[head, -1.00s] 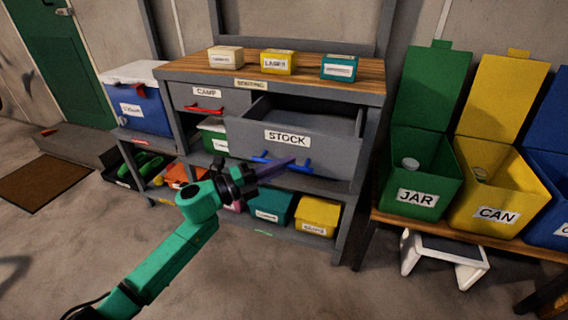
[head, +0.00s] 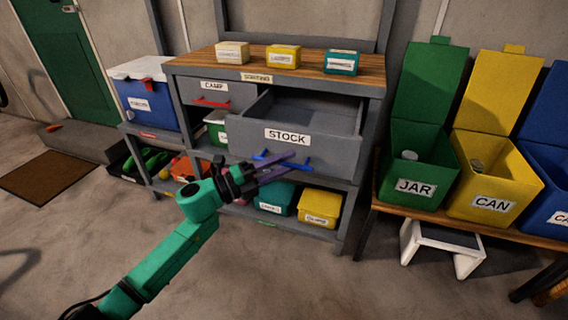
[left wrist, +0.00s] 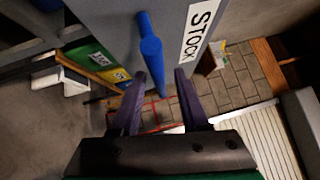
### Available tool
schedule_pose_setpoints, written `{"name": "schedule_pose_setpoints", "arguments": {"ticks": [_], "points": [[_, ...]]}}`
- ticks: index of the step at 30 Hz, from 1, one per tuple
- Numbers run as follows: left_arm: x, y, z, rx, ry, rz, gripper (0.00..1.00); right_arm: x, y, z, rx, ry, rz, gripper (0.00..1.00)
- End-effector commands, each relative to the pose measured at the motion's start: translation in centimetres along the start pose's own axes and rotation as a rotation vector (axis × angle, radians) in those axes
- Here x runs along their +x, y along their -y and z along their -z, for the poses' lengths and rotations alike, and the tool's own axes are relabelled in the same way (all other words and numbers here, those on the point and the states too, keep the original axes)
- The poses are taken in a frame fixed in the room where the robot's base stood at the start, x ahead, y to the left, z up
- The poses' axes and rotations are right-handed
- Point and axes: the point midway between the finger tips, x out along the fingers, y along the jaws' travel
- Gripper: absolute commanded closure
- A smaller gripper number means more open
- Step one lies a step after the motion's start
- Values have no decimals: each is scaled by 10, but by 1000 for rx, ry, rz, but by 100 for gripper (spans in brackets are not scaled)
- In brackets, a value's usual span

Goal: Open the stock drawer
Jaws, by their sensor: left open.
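The stock drawer (head: 325,148) is a grey drawer with a STOCK label, pulled well out of the workbench so its inside shows. Its blue bar handle (head: 305,165) is on the lower front, partly hidden by my gripper. My left gripper (head: 290,161) is open at the handle, its two dark purple fingers spread. In the left wrist view the blue handle (left wrist: 151,45) appears between the fingertips (left wrist: 159,72) of the open gripper; whether they touch it I cannot tell. My right gripper is not in view.
The CAMP drawer (head: 213,94) with a red handle is shut at left. Small boxes stand on the wooden bench top (head: 300,75). A green JAR bin (head: 415,185) and a yellow CAN bin (head: 492,190) stand to the right. The floor in front is clear.

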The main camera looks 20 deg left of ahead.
Motion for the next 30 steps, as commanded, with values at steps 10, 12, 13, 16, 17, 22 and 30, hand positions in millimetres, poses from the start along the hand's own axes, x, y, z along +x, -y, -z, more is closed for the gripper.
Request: {"name": "schedule_pose_setpoints", "arguments": {"ticks": [10, 12, 13, 16, 17, 22, 30], "points": [[-25, -2, 0, -1, 1, -4, 55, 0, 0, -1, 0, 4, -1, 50], [-41, -3, 0, -3, 2, -5, 55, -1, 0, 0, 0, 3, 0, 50], [-49, -3, 1, -4, 1, -5, 55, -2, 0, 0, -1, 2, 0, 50], [-77, -3, 0, -4, 2, -5, 55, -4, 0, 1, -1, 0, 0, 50], [-86, -2, 1, -4, 1, -5, 55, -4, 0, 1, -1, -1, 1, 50], [-128, -1, 0, -3, 1, -3, 55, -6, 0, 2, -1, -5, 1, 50], [-146, 0, 0, 1, 0, 0, 55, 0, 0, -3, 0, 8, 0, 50]]}}
